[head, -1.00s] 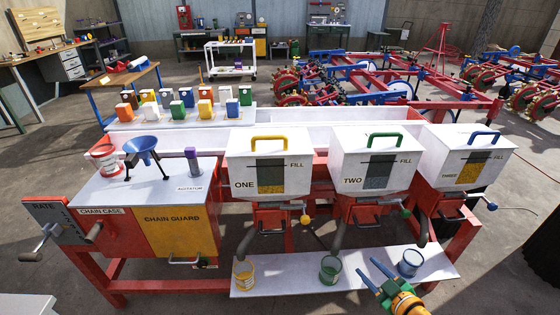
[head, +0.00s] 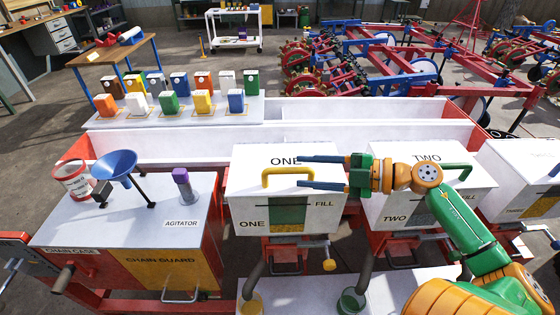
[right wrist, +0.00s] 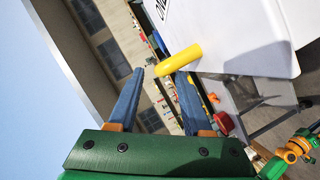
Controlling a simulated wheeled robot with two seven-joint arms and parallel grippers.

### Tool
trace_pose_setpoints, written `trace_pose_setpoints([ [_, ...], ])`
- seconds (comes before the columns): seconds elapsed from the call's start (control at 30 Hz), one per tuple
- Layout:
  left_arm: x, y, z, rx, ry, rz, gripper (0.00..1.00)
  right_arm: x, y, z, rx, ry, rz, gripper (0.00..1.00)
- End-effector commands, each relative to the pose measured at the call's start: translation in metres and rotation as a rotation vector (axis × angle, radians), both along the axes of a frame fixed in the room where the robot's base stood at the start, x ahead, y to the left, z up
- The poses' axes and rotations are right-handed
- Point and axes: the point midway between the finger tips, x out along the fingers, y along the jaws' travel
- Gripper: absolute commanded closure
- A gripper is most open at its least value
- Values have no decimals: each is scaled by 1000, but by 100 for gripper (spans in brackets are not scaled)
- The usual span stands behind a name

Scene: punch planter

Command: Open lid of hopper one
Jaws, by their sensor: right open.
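Hopper one (head: 250,213) is a white box with a closed lid (head: 247,160) marked ONE and an arched yellow handle (head: 285,171) on top. My right gripper (head: 301,172) comes in from the right. Its blue fingers are open and point left, one on the far side and one on the near side of the handle's right end in the head view. In the right wrist view the yellow handle (right wrist: 180,60) shows at the gap between the fingertips. I cannot tell whether a finger touches it. My left gripper is not in view.
Hopper two (head: 385,209) with a green handle stands just right, under my right arm. A blue funnel (head: 115,163) and purple agitator knob (head: 181,176) stand on the cabinet to the left. Coloured containers (head: 169,103) line a shelf behind.

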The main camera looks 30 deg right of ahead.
Motion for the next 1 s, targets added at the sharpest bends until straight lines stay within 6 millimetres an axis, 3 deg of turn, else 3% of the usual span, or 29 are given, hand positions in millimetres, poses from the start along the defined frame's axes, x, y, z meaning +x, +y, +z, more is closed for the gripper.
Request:
trace_pose_setpoints([
  [0.3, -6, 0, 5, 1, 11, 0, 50, 36, 28, -9, 1, -2, -2, 50],
  [0.63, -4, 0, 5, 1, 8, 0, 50, 40, 31, -11, 2, -1, -3, 50],
  [0.67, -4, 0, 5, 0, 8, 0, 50, 40, 31, -11, 2, -1, -3, 53],
  [0.83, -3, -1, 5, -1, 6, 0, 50, 40, 31, -11, 2, -1, -3, 99],
  [1.0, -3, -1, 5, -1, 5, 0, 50, 40, 31, -11, 2, -1, -3, 100],
])
